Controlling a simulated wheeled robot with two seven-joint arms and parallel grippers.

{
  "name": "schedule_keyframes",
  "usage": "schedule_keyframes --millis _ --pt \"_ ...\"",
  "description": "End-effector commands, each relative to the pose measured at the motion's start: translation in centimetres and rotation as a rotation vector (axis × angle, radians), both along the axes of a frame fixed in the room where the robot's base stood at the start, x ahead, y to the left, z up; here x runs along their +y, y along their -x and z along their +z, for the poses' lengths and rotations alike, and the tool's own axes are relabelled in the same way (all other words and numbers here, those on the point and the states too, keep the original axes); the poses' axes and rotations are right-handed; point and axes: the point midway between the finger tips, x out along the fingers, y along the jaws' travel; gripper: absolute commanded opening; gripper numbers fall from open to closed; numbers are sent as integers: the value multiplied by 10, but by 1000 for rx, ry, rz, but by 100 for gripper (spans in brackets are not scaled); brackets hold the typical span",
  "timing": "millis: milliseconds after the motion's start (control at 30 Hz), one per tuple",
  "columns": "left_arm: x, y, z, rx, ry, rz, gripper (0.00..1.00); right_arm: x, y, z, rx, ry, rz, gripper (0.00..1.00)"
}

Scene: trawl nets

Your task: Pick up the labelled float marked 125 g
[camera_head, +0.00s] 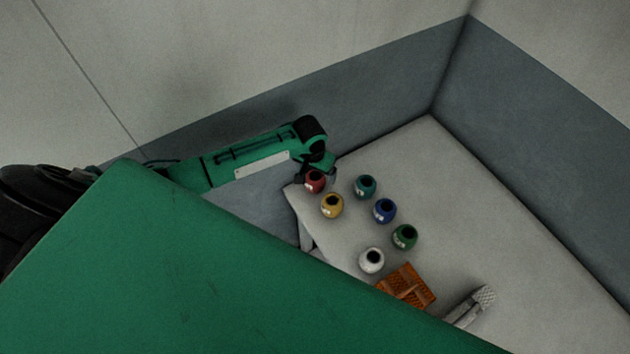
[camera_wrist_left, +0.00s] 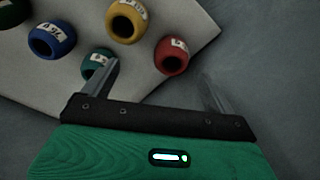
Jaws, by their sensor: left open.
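Several round floats with dark holes in top and small white labels stand on a pale table: red (camera_head: 315,182), yellow (camera_head: 332,206), teal (camera_head: 366,187), blue (camera_head: 384,212), green (camera_head: 404,237) and white (camera_head: 371,262). The label writing is too small or blurred to read surely, so I cannot tell which says 125 g. My left gripper (camera_head: 306,172) is at the table's corner, close to the red float. In the left wrist view the jaws (camera_wrist_left: 159,70) are apart and empty; the red float (camera_wrist_left: 170,56) shows between and beyond them, and one finger overlaps the teal float (camera_wrist_left: 96,62).
The pale table (camera_head: 480,240) has bare room right of the floats. An orange slatted crate (camera_head: 408,288) stands near the white float, with a grey object (camera_head: 472,304) beside it. Grey walls (camera_head: 550,100) rise behind the table. A green surface hides the lower left.

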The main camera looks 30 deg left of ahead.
Motion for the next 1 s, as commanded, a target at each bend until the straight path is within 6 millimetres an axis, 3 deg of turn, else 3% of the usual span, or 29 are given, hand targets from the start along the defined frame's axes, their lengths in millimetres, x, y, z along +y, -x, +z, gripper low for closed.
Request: schedule_keyframes --millis 100,200,333,567,633,1000 --pt "23 -17 3 6 -22 52 90 -1 0 0 0 1 0 36" --pt "30 -22 2 10 -26 73 90 -1 0 0 0 1 0 36" --pt "31 -25 -12 13 -26 79 90 -1 0 0 0 1 0 36" --pt "31 -30 -55 13 -27 78 90 0 0 0 1 0 1 36" --pt "31 -31 -69 10 -27 76 90 0 1 -14 1 0 0 36" --pt "30 -34 -84 9 -26 76 90 3 1 -28 1 -4 -1 36"
